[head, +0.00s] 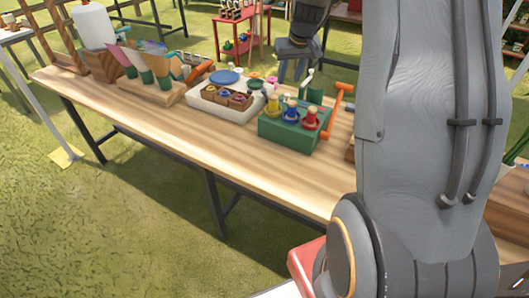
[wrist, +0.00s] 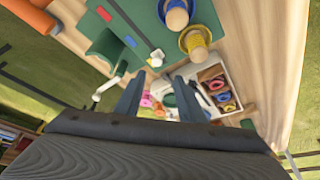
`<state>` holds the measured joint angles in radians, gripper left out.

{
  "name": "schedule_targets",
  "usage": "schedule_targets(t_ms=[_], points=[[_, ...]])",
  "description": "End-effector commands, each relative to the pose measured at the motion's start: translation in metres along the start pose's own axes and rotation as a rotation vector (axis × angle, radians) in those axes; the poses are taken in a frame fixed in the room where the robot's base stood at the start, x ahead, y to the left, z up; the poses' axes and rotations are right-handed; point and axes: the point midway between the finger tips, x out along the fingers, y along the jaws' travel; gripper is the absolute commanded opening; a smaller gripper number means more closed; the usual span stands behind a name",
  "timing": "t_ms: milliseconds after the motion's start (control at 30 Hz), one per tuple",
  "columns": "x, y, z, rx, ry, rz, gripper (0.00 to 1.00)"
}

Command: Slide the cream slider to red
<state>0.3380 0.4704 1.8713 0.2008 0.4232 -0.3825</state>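The cream slider (wrist: 157,57) shows in the wrist view as a small pale block on the green box (wrist: 165,62), with a dark slot running near it. A red mark (wrist: 103,13) lies at the upper left and a blue mark (wrist: 130,41) lies between it and the slider. In the head view, the green box (head: 283,132) stands on the table, and the slider cannot be made out.
Yellow (wrist: 195,43), blue (wrist: 177,14) and red (head: 310,117) pegs stand on the box. A green upright panel (head: 314,96) and an orange handle (head: 337,110) are close by. A white tray (head: 222,107) with small pots is beside the box. The table front (head: 190,140) is clear.

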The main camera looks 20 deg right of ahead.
Motion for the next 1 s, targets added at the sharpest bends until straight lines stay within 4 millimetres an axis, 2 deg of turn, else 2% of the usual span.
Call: schedule_targets(t_ms=[400,1000], points=[[-0.005,-0.053,0.056,-0.023,-0.068,-0.023,0.36],[-0.006,-0.11,0.147,-0.054,-0.179,-0.043,0.36]])
